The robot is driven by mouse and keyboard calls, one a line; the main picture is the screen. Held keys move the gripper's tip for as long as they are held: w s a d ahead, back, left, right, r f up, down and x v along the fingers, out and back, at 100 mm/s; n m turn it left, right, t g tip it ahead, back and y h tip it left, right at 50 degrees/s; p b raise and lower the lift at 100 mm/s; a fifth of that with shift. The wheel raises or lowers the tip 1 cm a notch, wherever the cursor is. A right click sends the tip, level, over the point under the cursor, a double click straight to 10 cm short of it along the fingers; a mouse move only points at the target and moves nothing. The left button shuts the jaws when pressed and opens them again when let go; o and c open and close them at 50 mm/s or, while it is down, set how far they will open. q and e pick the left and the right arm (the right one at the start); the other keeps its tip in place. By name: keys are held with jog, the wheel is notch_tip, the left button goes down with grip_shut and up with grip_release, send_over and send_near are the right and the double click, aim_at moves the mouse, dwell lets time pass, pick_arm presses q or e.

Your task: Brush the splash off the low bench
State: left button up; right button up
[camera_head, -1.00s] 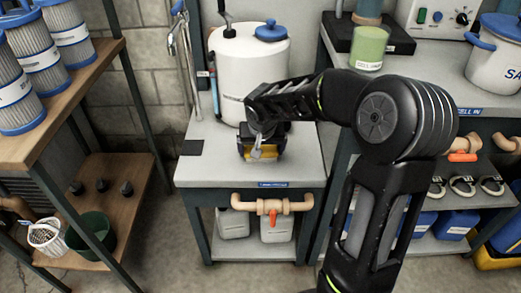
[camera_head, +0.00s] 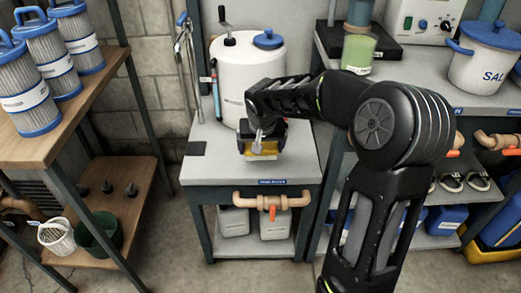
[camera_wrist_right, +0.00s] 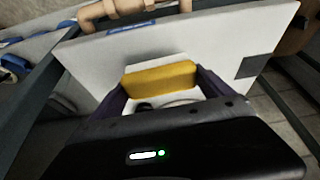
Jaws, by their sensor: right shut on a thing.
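The low bench (camera_head: 213,165) has a pale grey top and a blue label on its front edge; its top also shows in the right wrist view (camera_wrist_right: 225,40). My right gripper (camera_head: 262,140) reaches over it from the right, low over the middle of the top. It is shut on a yellow block (camera_wrist_right: 160,78), seemingly the brush, between its dark purple fingers. A pale strip shows just beyond the block. I cannot tell whether the block touches the bench. No splash is clearly visible; the gripper and arm hide part of the top. My left gripper is out of view.
A white tank (camera_head: 240,75) with a blue cap stands at the back of the bench. A dark square (camera_head: 196,148) lies at its left edge. An orange-handled pipe (camera_head: 270,203) runs along the front. Shelving stands left; a higher counter stands right.

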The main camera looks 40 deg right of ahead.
jog(key=shift+r+p, duration=0.95)
jog(key=shift+r, duration=0.7)
